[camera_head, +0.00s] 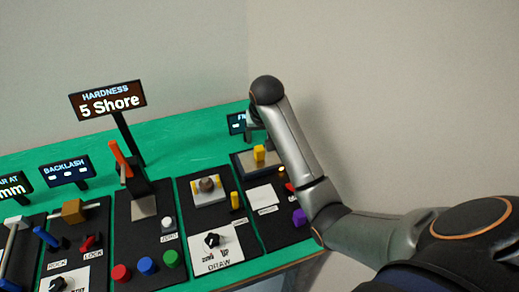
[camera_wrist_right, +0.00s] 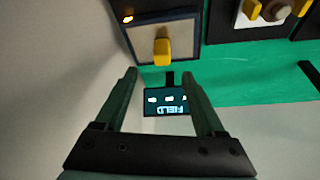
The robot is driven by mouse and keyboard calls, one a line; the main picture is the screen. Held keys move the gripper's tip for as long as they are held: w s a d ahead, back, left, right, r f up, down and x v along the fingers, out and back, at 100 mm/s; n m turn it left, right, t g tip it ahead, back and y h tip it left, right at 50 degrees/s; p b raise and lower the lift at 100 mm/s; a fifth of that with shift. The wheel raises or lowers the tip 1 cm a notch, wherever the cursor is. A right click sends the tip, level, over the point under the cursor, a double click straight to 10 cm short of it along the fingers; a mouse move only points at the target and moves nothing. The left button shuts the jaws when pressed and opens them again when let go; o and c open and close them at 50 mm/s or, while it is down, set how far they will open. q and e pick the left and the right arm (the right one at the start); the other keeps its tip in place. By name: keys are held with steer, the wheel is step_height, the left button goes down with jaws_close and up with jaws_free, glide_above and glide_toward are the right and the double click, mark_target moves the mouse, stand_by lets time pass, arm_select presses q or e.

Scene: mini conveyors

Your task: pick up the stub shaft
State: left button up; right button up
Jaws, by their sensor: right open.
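I cannot tell for sure which thing is the stub shaft. A round grey-brown piece (camera_head: 207,184) sits between yellow jaws on a white plate of the DRAW panel; a similar round piece (camera_wrist_right: 273,10) shows at the top of the right wrist view. A yellow block (camera_head: 259,153) stands on the plate of the far-right panel; it also shows in the right wrist view (camera_wrist_right: 162,52), just beyond my fingertips. My right gripper (camera_wrist_right: 160,74) is open and empty, with the FIELD display behind its fingers. In the head view my arm largely hides it. My left gripper is out of view.
Dark panels stand on a green table (camera_head: 185,135). The HARDNESS display (camera_head: 108,100) rises on a post, with an orange lever (camera_head: 121,159) below. The FIELD display (camera_wrist_right: 167,102) is close to my right fingers. Red, blue and green buttons (camera_head: 147,265) are at the front.

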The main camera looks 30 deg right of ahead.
mark_target(259, 149)
steer(key=x, duration=0.9)
steer(key=shift+w+f, duration=0.3)
steer(key=shift+f, duration=0.05)
steer(key=shift+c, duration=0.2)
jaws_close()
